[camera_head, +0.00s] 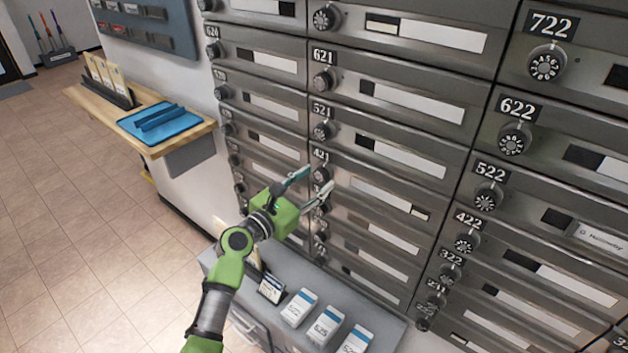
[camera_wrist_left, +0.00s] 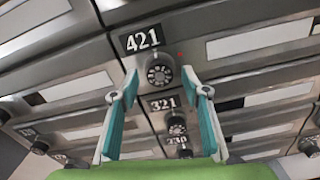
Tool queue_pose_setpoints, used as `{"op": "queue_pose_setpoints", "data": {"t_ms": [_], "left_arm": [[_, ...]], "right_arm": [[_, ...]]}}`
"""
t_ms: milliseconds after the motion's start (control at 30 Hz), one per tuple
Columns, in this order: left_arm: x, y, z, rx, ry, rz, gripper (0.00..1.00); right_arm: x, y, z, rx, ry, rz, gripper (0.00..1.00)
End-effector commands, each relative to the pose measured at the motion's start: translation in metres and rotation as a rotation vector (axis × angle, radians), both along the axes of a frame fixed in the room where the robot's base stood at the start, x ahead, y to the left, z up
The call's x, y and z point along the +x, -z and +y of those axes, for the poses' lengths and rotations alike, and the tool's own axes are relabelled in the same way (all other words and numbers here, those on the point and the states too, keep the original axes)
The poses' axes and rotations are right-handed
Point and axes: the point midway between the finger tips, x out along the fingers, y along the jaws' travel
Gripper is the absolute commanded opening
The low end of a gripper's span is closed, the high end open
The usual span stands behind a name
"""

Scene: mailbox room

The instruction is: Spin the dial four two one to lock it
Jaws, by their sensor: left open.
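The dial of mailbox 421 (camera_wrist_left: 159,75) is a round dark knob with a numbered face, just below the white-on-black 421 plate (camera_wrist_left: 142,40). A small red mark shows to the right of that plate in the left wrist view. In the head view the 421 plate (camera_head: 321,155) is partly visible and its dial (camera_head: 320,175) sits behind my gripper's fingers. My left gripper (camera_head: 320,183) is open, with its teal-and-white fingers on either side of the 421 dial. In the left wrist view the left gripper (camera_wrist_left: 160,95) looks empty; I cannot tell whether the fingers touch the dial. My right gripper is not in view.
Dials 521 (camera_head: 321,131) and 621 (camera_head: 323,79) are above, and dial 321 (camera_wrist_left: 176,124) is close below. A grey ledge (camera_head: 388,329) with several cards stands under the mailboxes. A wooden shelf (camera_head: 190,133) with a blue tray (camera_head: 150,113) is at left. Tiled floor is clear.

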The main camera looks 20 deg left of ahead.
Motion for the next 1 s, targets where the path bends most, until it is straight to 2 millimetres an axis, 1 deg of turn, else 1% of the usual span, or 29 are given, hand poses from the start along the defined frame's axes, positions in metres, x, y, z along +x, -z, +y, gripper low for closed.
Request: {"op": "queue_pose_setpoints", "data": {"t_ms": [300, 367, 400, 433, 467, 767, 1000], "left_arm": [[0.0026, -0.0002, -0.0011, 0.001, 0.0, 0.0, 0.42], [0.0025, -0.0001, -0.001, 0.001, 0.0, 0.0, 0.27], [0.0024, -0.0001, -0.001, 0.001, 0.0, 0.0, 0.17], [0.0024, -0.0001, -0.001, 0.001, 0.0, 0.0, 0.09], [0.0024, -0.0001, -0.001, 0.001, 0.0, 0.0, 0.04], [0.0023, 0.0002, -0.0008, 0.017, 0.0, -0.006, 0.04], [0.0023, 0.0007, -0.0004, 0.115, 0.001, -0.041, 0.04]], "right_arm": [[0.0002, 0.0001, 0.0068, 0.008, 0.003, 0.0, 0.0], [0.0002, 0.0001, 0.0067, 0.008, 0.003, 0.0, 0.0], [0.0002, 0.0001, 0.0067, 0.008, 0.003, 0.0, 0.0], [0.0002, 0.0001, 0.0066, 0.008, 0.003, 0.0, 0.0], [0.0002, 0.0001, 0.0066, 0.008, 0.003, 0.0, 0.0], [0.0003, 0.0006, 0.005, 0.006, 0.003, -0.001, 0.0], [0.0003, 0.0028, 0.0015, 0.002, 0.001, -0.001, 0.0]]}}
